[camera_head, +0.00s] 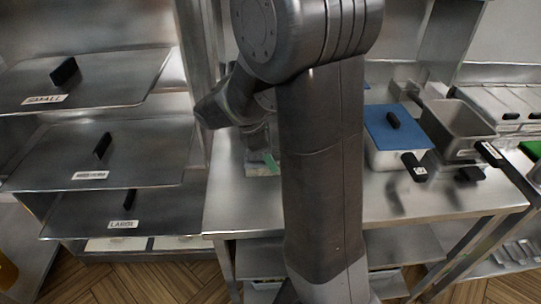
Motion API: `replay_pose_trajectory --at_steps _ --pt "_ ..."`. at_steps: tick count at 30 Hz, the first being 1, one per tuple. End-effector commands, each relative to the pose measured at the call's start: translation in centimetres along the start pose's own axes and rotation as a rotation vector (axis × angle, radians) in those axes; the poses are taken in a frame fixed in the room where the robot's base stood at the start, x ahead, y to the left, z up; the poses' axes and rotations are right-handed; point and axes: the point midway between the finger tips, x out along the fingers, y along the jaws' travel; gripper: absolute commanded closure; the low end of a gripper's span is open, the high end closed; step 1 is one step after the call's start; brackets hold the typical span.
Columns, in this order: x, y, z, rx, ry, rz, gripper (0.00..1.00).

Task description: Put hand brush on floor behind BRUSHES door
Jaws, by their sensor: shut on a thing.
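My gripper (258,135) shows only in part, just left of my large dark arm link, which covers the middle of the view. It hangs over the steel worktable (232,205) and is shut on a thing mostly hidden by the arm. A small pale and green piece (268,161) shows below it and looks like part of the hand brush. I cannot tell whether that piece touches the table. No door marked BRUSHES is in view.
Steel shelves with black-handled lids marked SMALL (110,75) and LARGE (160,217) stand at left. A blue-lidded pan (385,125) and a deep steel pan (458,120) stand on the table at right. Wood floor (150,284) shows in front of the shelves.

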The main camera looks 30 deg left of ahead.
Motion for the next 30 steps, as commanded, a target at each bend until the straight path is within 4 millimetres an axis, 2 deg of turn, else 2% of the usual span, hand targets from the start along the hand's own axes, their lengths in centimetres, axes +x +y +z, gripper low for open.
replay_pose_trajectory --at_steps 5,6,9,20,23,30 --pt "0.3 0.0 -0.1 0.000 0.000 0.000 0.82" --pt "0.3 0.0 -0.1 0.000 0.000 0.000 0.51" --pt "0.2 0.0 -0.1 0.000 0.000 0.000 0.35" --pt "-0.4 0.1 0.0 0.000 0.001 0.002 0.35" --pt "-1.8 0.1 0.0 0.001 0.002 0.004 0.35" --pt "-7.0 0.1 0.0 0.000 0.003 0.005 0.35"
